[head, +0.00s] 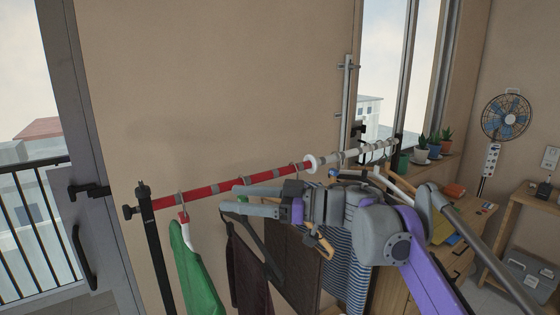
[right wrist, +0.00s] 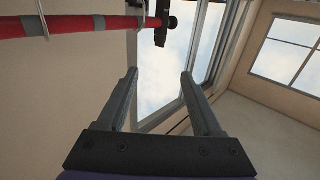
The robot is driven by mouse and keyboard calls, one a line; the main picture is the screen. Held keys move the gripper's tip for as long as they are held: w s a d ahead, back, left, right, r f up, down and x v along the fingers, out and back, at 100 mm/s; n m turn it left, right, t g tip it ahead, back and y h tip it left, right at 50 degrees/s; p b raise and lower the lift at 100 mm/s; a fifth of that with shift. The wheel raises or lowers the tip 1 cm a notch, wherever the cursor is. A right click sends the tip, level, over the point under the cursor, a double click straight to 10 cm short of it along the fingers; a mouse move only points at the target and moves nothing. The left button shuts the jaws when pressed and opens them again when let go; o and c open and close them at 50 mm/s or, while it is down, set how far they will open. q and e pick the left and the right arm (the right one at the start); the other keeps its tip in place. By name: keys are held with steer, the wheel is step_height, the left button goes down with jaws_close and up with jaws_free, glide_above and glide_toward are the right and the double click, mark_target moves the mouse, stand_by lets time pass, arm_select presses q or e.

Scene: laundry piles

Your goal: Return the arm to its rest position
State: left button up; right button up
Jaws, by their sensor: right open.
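My right gripper (head: 230,199) is open and empty, in front of the clothes rail (head: 205,188), just below its red part in the head view. Its arm reaches in from the lower right. In the right wrist view the two fingers (right wrist: 158,75) stand apart with nothing between them. The red rail (right wrist: 90,25) crosses the top left there. A green garment (head: 192,262) on a hanger, a dark garment (head: 248,268) and a striped garment (head: 345,270) hang from the rail. My arm partly hides the striped one. My left gripper is not in view.
A black rail post (head: 155,250) stands left of the green garment. Potted plants (head: 434,151) stand by the window at the right, with a fan (head: 506,117) beyond. A wooden dresser (head: 400,285) is behind my arm. The wall above the rail is clear.

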steer(key=w+d+m+t+h, duration=0.55)
steer(key=d+t, duration=0.35)
steer(key=t, duration=0.3)
steer(key=s+d+f+m+t+h, duration=0.1)
steer(key=s+d+f+m+h, duration=0.1)
steer(key=d+f+m+h, duration=0.4)
steer(key=s+d+f+m+t+h, duration=0.1)
steer(key=s+d+f+m+h, duration=0.2)
steer(key=d, duration=0.4)
steer(key=s+d+f+m+g+h, duration=0.1)
steer(key=s+d+f+g+h, duration=0.25)
steer(key=f, duration=0.45)
steer(key=s+d+f+m+g+h, duration=0.1)
steer(key=s+d+f+g+h, duration=0.15)
steer(key=s+f, duration=0.35)
steer(key=s+a+f+g+y, duration=0.2)
steer(key=s+f+g, duration=0.3)
steer(key=s+f, duration=1.1)
steer(key=shift+s+f+g+y+p, duration=0.2)
steer(key=shift+f+g+y+p, duration=0.2)
steer(key=shift+f, duration=0.4)
steer(key=shift+a+n, duration=0.1)
steer(key=shift+n, duration=0.15)
